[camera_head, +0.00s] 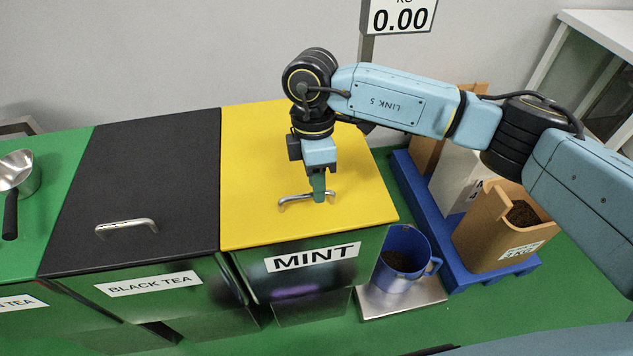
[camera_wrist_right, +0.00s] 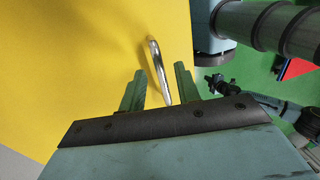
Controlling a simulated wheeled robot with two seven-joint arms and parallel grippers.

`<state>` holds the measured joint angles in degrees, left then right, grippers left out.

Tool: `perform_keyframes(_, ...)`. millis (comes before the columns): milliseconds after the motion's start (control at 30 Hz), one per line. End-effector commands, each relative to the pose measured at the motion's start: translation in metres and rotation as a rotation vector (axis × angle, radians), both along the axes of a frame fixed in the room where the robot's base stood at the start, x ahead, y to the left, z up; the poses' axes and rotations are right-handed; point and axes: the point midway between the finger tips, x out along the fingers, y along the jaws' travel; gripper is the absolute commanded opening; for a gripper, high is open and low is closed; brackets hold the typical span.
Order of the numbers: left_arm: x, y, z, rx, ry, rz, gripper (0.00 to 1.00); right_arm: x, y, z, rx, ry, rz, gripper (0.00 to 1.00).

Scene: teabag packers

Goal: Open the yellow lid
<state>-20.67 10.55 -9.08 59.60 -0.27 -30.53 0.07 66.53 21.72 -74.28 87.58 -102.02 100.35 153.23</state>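The yellow lid (camera_head: 258,175) lies flat and closed on the bin labelled MINT. Its silver bar handle (camera_head: 296,201) is near the front edge. My right gripper (camera_head: 319,197) points down at the right part of the handle. In the right wrist view the two fingers (camera_wrist_right: 160,90) are spread, with the yellow lid (camera_wrist_right: 85,60) behind them. The handle (camera_wrist_right: 157,65) runs between the fingers, with a gap visible on each side.
A black lid (camera_head: 150,175) marked BLACK TEA adjoins on the left, and a green lid with a metal scoop (camera_head: 20,175) lies beyond it. A blue mug (camera_head: 405,258) stands on a scale at the right. An open cardboard box (camera_head: 490,235) sits on a blue pallet (camera_head: 460,278).

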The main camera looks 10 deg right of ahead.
Motion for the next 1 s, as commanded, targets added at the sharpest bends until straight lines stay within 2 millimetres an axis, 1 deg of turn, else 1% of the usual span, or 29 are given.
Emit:
perform_keyframes(100,0.0015,0.0,0.0008,0.001,0.0,0.001,0.0,-0.0009,-0.0002,-0.0042,-0.001,0.0,0.0,0.32)
perform_keyframes(333,0.0018,-0.0001,0.0012,0.001,-0.001,0.001,0.0,-0.0009,-0.0002,-0.0041,-0.001,0.0,0.0,0.32)
perform_keyframes(500,0.0018,0.0,0.0012,0.001,-0.001,0.001,0.0,-0.0009,-0.0001,-0.0039,-0.001,0.0,0.0,0.1)
perform_keyframes(567,0.0018,0.0,0.0012,0.001,-0.001,0.001,0.0,-0.0009,-0.0001,-0.0038,-0.001,0.0,0.0,0.02)
perform_keyframes(600,0.0018,0.0,0.0011,0.001,-0.001,0.001,0.0,-0.0009,-0.0001,-0.0038,-0.001,0.0,0.0,0.0)
perform_keyframes(1000,0.0015,0.0001,0.0023,0.0,-0.003,0.001,0.0,-0.0004,0.0,-0.0013,0.0,0.0,0.0,0.0)
